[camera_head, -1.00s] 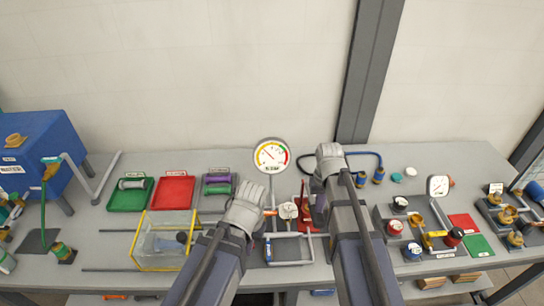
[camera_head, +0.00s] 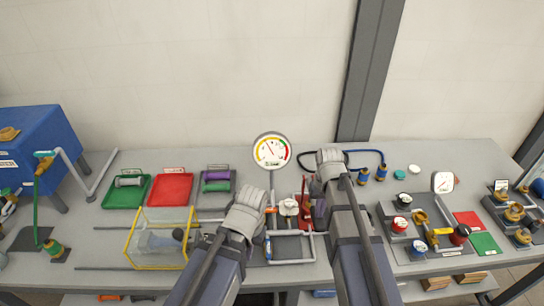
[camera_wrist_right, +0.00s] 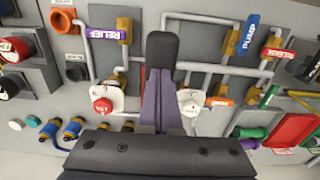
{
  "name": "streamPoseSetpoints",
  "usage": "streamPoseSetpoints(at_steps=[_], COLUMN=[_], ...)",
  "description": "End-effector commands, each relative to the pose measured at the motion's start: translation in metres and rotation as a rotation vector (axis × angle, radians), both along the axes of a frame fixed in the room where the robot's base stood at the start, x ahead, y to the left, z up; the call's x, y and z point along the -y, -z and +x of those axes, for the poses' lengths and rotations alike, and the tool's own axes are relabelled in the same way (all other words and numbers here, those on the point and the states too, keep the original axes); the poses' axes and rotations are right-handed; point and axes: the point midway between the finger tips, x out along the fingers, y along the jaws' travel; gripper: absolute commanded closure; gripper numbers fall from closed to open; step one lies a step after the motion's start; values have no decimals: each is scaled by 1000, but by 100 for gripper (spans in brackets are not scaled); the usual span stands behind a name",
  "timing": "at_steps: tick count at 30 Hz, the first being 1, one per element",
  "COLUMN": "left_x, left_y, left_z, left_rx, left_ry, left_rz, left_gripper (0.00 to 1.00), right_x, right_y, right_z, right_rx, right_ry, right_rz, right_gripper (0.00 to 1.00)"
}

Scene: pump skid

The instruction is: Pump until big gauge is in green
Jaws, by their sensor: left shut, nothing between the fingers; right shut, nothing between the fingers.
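The big round gauge (camera_head: 271,150) stands upright at the middle back of the table. Its coloured arc has yellow at the left and green and red towards the right. Its thin needle seems to point up and left, outside the green, but is too small to read exactly. My left gripper (camera_head: 246,207) is shut and empty, in front of the gauge and left of its pipework. My right gripper (camera_head: 330,162) is shut and empty, right of the gauge. In the right wrist view its dark fingertips (camera_wrist_right: 162,52) hang over pipework. A blue PUMP label (camera_wrist_right: 251,34) shows there.
A red upright part (camera_head: 304,207) stands between my grippers. Green (camera_head: 126,205) and red (camera_head: 171,203) trays and a yellow-edged clear box (camera_head: 129,240) lie left. A smaller gauge (camera_head: 444,182) and valves stand right. Black hose lies behind my right gripper.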

Motion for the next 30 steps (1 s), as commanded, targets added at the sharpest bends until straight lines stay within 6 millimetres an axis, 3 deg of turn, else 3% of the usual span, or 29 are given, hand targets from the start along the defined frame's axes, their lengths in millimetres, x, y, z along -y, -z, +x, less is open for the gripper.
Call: streamPoseSetpoints(at_steps=[15,23,30], left_x=[0,0,0], left_y=[47,36,5], left_z=[0,0,0], left_rx=[0,0,0], left_ry=[5,5,2], left_rz=[1,1,1], left_gripper=[100,100,100], right_x=[0,0,0], right_y=[47,36,5], right_z=[2,1,1], right_rx=[4,3,2], right_ry=[0,0,0], right_rz=[0,0,0], right_gripper=[100,100,100])
